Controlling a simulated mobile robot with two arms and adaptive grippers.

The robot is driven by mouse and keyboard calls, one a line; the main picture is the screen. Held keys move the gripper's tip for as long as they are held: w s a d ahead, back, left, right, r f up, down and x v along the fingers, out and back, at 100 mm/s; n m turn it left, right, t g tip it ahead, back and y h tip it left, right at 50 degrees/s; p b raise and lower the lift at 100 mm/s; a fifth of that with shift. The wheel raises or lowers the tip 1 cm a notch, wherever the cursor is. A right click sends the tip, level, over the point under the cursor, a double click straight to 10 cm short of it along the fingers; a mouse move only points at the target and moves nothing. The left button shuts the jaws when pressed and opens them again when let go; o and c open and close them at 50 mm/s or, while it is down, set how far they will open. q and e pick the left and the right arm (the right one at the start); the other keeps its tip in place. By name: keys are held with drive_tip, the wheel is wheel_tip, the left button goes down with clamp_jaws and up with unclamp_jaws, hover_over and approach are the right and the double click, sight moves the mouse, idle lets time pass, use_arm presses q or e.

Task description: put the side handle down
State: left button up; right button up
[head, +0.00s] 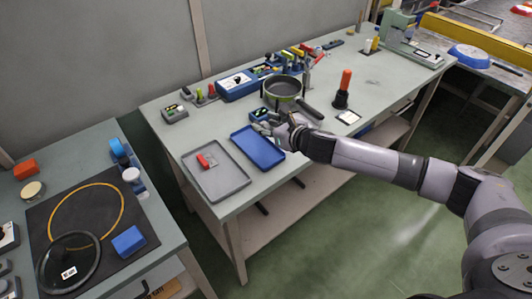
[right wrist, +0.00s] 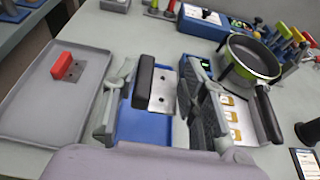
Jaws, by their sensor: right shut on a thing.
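The side handle (right wrist: 145,78), a black grip on a metal plate with holes, is between the fingers of my right gripper (right wrist: 160,95) in the right wrist view. The gripper is shut on it. Behind and below it in that view is the blue tray (right wrist: 140,124). In the head view my right gripper (head: 268,126) is at the far right edge of the blue tray (head: 258,150); the side handle is too small to make out there. I cannot tell whether the handle touches the tray. My left gripper is not in view.
A grey tray (head: 236,182) holding a red-gripped part (head: 204,161) lies left of the blue tray. A green pan (head: 283,87) with a black handle stands behind the gripper. An orange-handled tool (head: 343,88) stands to the right. Several tools line the table's back.

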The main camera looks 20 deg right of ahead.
hover_over(268, 159)
wheel_tip(268, 159, down, 6)
drive_tip(key=shift+w+f+b, duration=0.1)
drive_tip(key=shift+b, duration=0.2)
drive_tip(key=shift+f, duration=0.6)
wheel_tip(268, 159, down, 4)
drive_tip(key=shift+r+b, duration=0.2)
drive_tip(key=shift+b, duration=0.1)
drive_tip(key=shift+f, duration=0.25)
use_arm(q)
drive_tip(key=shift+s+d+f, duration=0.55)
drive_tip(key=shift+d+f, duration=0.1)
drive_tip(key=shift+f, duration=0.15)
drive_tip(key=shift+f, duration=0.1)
use_arm(e)
drive_tip(key=shift+f, duration=0.1)
drive_tip(key=shift+f+b, duration=0.3)
drive_tip(key=o, duration=0.8)
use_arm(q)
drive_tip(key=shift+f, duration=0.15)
use_arm(e)
drive_tip(key=shift+o, duration=0.5)
